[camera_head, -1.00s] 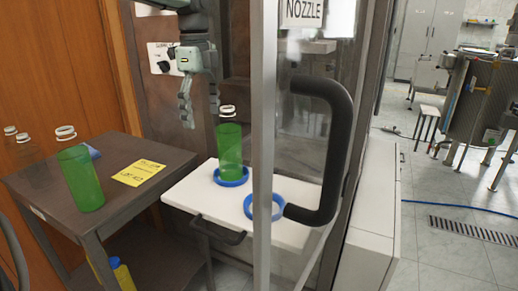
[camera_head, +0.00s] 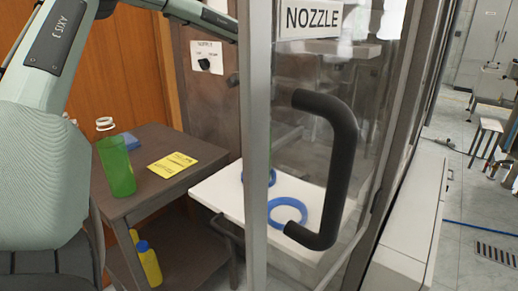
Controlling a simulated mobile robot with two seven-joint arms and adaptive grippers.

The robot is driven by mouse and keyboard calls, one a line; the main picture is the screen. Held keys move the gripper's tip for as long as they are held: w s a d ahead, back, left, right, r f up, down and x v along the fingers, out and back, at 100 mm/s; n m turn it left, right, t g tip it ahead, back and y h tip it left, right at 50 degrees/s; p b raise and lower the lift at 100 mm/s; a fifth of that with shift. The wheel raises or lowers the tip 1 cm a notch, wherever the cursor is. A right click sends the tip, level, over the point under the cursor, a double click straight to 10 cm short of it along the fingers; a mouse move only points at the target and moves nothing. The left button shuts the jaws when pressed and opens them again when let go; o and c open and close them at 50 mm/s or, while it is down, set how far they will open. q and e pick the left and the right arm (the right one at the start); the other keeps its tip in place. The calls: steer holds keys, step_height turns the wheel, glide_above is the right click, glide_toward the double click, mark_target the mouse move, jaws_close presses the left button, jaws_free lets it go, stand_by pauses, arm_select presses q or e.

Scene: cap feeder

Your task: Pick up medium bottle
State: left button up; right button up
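A green translucent bottle (camera_head: 117,168) with a white ring at its neck stands upright on the dark table (camera_head: 160,194). I cannot tell by size which bottle is the medium one. My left arm fills the left side and reaches across the top towards the post. Neither gripper shows; the far end of the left arm is cut off or hidden at the post.
A glass door with a metal post (camera_head: 256,150) and a black handle (camera_head: 347,170) stands in front of the white shelf. A blue ring (camera_head: 289,204) lies on that shelf. A yellow card (camera_head: 173,163) lies on the table. Yellow bottles with blue caps (camera_head: 149,264) stand below.

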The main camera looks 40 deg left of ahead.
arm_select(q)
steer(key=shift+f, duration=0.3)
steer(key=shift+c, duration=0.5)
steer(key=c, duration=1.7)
